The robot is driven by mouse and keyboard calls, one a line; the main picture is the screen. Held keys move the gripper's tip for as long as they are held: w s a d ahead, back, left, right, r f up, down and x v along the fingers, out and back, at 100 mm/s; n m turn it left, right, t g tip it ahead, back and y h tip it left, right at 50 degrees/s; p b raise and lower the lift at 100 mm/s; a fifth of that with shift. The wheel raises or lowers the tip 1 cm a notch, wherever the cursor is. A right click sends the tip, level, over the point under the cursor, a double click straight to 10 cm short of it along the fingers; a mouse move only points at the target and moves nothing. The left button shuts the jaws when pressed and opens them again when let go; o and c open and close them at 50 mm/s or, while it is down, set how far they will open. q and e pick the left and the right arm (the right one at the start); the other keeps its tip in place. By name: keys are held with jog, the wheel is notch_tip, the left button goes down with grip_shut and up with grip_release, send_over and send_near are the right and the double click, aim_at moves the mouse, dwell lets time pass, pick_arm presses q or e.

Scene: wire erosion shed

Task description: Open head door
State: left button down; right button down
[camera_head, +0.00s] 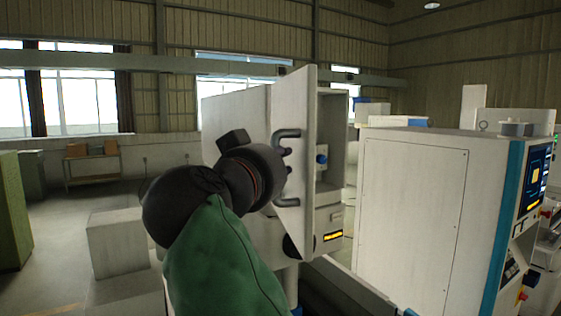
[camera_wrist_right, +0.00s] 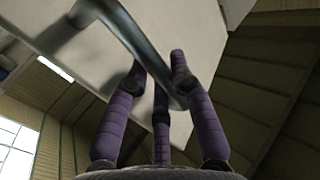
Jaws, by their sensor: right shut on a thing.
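The head door (camera_head: 313,130) is a pale panel standing open, swung out from the machine head (camera_head: 237,108). Its dark bar handle (camera_head: 287,134) is on the face towards my arm. My right gripper (camera_head: 287,170) is at the handle, its fingers shut on the bar. In the right wrist view the purple fingers (camera_wrist_right: 163,90) close around the grey handle (camera_wrist_right: 135,45), with the door panel (camera_wrist_right: 95,70) behind it. My right wrist hides part of the door and head in the head view. My left gripper is not in view.
A white cabinet machine (camera_head: 410,200) with a teal edge and a screen (camera_head: 538,175) stands to the right. A pale box (camera_head: 117,243) sits on the floor at the left. A green cabinet (camera_head: 12,210) is at the far left. Floor between them is clear.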

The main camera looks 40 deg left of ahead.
jog(key=shift+a+f, duration=0.1)
jog(key=shift+f, duration=0.15)
jog(key=c, duration=1.2)
grip_release()
jog(key=shift+o, duration=0.7)
jog(key=shift+s+r, duration=0.1)
jog(key=shift+r, duration=0.05)
jog(key=v, duration=1.2)
